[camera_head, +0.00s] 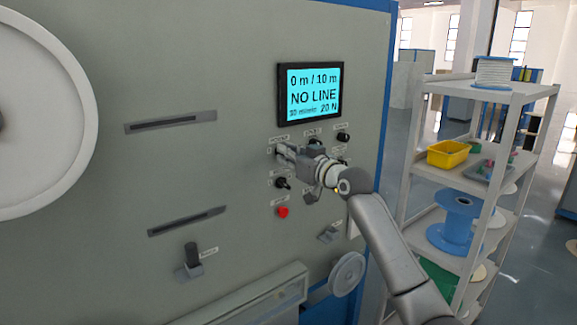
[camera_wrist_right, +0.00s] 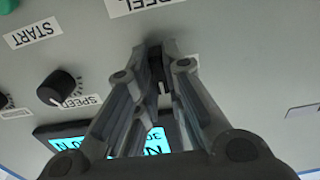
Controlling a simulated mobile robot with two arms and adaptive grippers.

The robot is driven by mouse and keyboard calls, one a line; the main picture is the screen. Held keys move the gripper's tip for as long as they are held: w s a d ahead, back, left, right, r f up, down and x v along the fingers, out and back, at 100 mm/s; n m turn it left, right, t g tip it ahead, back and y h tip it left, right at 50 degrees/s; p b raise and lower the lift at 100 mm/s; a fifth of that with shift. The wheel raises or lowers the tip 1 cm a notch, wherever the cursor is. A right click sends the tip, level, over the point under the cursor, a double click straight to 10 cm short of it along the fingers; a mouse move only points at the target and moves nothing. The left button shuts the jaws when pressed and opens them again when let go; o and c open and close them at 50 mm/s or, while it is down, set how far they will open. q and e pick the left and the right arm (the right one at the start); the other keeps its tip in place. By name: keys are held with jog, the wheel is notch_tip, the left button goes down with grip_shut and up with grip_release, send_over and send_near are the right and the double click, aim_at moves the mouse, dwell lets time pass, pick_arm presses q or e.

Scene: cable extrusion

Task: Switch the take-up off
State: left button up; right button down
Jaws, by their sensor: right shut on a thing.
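My right gripper (camera_head: 281,151) is at the grey machine panel, just below the left part of the display. In the wrist view, its two fingers (camera_wrist_right: 155,50) are closed around a small dark switch knob (camera_wrist_right: 158,72) on the panel. The knob has a pale mark on it and is mostly hidden by the fingers. In the head view the gripper covers it, and the label beside it is too small to read surely. The lit display (camera_head: 312,93) reads "0 m / 10 m", "NO LINE" and "20 N". My left gripper is not in view.
A SPEED knob (camera_wrist_right: 62,88) is close beside the gripper. A large white disc (camera_head: 40,110) is at the left. A shelf rack (camera_head: 500,95) with bins and spools stands at the right.

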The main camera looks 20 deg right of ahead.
jog(key=n+b, duration=0.1)
jog(key=n, duration=0.8)
jog(key=shift+r, duration=0.1)
dwell(0.6)
jog(key=c, duration=1.5)
grip_release()
jog(key=shift+w, duration=0.1)
